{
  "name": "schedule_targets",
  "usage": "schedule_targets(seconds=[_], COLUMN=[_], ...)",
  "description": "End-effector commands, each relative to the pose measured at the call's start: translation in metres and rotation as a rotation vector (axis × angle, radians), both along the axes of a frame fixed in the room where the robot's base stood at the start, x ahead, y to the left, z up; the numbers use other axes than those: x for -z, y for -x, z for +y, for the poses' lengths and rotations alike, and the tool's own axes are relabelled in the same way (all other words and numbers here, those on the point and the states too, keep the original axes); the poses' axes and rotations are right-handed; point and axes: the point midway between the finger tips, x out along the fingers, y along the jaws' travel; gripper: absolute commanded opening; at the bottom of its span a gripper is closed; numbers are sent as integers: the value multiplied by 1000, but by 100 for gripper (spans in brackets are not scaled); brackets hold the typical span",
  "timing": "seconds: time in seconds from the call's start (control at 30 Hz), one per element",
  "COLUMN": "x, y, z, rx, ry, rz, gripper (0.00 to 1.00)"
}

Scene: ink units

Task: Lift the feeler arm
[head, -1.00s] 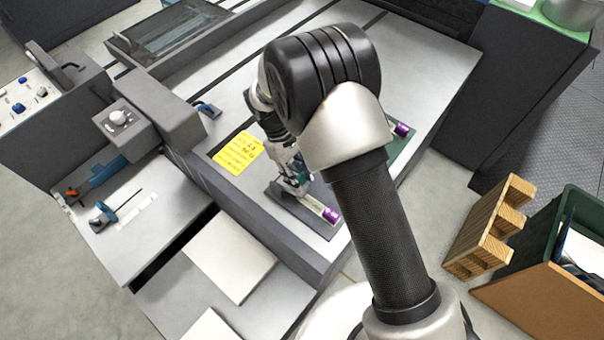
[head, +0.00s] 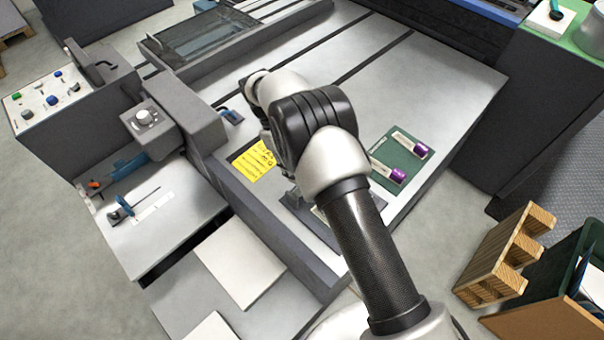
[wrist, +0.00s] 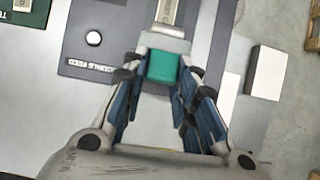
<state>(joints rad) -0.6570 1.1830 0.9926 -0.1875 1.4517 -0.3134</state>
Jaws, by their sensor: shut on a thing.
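In the wrist view my gripper (wrist: 162,66) is shut on a teal block (wrist: 162,72), one finger on each side. The teal block adjoins a grey piece (wrist: 166,42) that seems to be part of the feeler arm. A pale strip (wrist: 168,12) lies in line beyond it. I cannot tell whether the grey piece is raised. In the head view my own arm hides the gripper and most of the plate (head: 292,203).
A green mat (head: 383,155) with two purple-ended strips (head: 398,174) lies to the right of my arm. A yellow note (head: 254,163) is left of it. Wooden pallets (head: 510,255) and a bin stand at the lower right. The feeder table's upper right (head: 430,85) is clear.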

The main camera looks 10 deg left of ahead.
Motion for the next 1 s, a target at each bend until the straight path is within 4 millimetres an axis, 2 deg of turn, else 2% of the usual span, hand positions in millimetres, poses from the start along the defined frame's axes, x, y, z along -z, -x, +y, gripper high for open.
schedule_targets(seconds=[0.03, 0.07, 1.0], x=[10, 10, 12], y=[-1, -1, -4], z=[6, 7, 15], rx=[-2, -2, -1], ry=[9, 21, 24], rz=[8, 15, 22], gripper=[0, 0, 0])
